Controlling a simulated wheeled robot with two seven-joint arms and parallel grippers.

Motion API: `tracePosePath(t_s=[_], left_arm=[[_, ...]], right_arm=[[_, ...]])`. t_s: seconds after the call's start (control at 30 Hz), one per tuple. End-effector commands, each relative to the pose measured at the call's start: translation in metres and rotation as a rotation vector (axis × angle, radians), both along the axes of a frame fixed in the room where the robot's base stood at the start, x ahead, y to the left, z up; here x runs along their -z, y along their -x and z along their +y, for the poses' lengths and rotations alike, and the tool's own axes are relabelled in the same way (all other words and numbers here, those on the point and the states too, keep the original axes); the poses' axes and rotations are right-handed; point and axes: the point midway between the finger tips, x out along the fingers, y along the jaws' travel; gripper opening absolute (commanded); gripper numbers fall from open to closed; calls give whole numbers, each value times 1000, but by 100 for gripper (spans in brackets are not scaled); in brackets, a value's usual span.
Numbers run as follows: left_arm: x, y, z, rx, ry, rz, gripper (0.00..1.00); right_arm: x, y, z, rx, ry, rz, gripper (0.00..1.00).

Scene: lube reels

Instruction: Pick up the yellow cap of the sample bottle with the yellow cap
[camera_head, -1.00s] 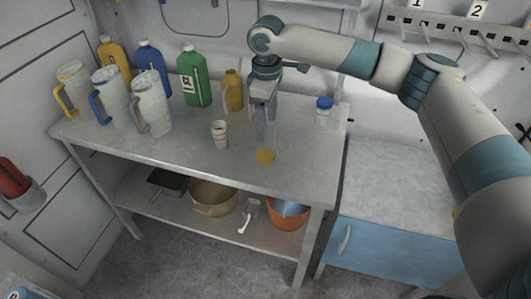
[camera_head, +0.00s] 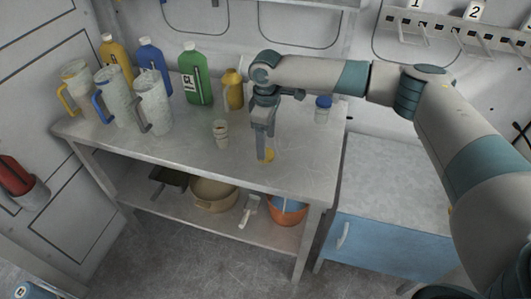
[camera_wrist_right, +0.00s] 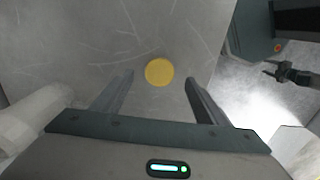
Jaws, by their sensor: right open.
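The yellow cap (camera_head: 269,154) lies flat on the metal table near its front edge. It shows as a round yellow disc in the wrist view (camera_wrist_right: 159,72). My right gripper (camera_head: 265,157) points down at the cap, and its fingers partly hide it in the head view. In the wrist view the open fingers (camera_wrist_right: 159,80) stand to the left and right of the cap, with clear gaps on both sides. I cannot tell the exact height of the fingertips. A small white bottle without a cap (camera_head: 220,134) stands to the left of the gripper. My left gripper is not in view.
A blue-capped bottle (camera_head: 323,109) stands at the table's right end. Pitchers (camera_head: 152,103) and a green jug (camera_head: 196,82) stand at the left and back. The metal table (camera_head: 185,150) is clear around the cap. A blue cabinet (camera_head: 385,250) is to the right.

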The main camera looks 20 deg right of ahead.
Motion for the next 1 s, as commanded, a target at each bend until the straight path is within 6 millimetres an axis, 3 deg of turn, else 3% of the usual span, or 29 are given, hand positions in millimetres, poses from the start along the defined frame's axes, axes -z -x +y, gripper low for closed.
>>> tracePosePath(t_s=[0.17,0.37,0.87,1.0], left_arm=[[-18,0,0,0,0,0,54],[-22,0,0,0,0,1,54],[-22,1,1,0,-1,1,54],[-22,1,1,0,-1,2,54]], right_arm=[[18,0,1,1,3,3,66],[38,-1,1,0,1,1,66],[41,-1,1,0,1,1,66],[41,-1,1,0,1,1,33]])
